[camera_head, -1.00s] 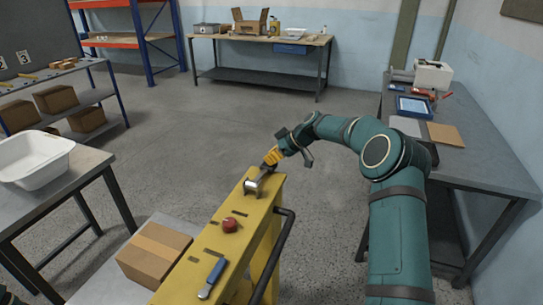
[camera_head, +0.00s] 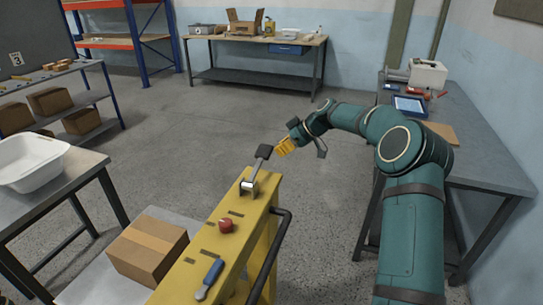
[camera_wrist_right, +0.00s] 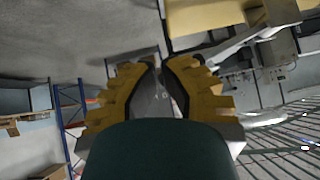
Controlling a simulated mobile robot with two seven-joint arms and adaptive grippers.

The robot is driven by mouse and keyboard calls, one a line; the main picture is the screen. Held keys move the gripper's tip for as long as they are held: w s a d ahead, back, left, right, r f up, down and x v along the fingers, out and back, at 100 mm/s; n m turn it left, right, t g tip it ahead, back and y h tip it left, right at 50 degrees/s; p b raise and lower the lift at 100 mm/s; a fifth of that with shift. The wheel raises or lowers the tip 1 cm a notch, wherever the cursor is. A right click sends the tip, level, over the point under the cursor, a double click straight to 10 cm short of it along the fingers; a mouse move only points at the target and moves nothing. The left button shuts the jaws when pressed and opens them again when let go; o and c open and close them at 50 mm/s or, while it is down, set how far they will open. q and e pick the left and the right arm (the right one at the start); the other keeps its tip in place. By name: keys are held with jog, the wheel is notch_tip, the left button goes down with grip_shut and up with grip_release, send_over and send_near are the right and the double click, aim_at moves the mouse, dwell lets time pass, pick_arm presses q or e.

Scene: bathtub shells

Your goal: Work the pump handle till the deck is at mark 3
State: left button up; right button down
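The pump handle (camera_head: 257,170) is a grey lever with a flat black grip, standing up and leaning right from the top of the yellow column (camera_head: 205,240). My right gripper (camera_head: 279,148) is just right of the black grip. In the right wrist view its fingertips (camera_wrist_right: 159,64) are close together with a narrow gap; the grey lever (camera_wrist_right: 235,45) runs in from the upper right. Whether they touch or hold the grip is unclear. The grey deck (camera_head: 85,287) left of the column bears a cardboard box (camera_head: 147,250). A 3 mark (camera_head: 17,59) shows at far left. My left gripper is not in view.
The column top carries a red knob (camera_head: 226,226) and a blue-handled lever (camera_head: 210,277); a black rail (camera_head: 273,255) runs along its right side. A table with a white tub (camera_head: 30,163) stands left, a workbench (camera_head: 480,165) right. Floor behind the column is clear.

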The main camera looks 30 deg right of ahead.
jog(key=shift+v, duration=2.7)
jog(key=shift+a+r, duration=0.1)
dwell(0.7)
jog(key=s+a+r+n+t+h+p, duration=0.1)
jog(key=s+a+r+t+h, duration=0.1)
jog(key=a+r, duration=0.3)
notch_tip(320, 180, up, 4)
jog(key=shift+s+a+r+n, duration=0.1)
jog(key=shift+s+a+n, duration=0.1)
jog(key=shift+s+n, duration=0.2)
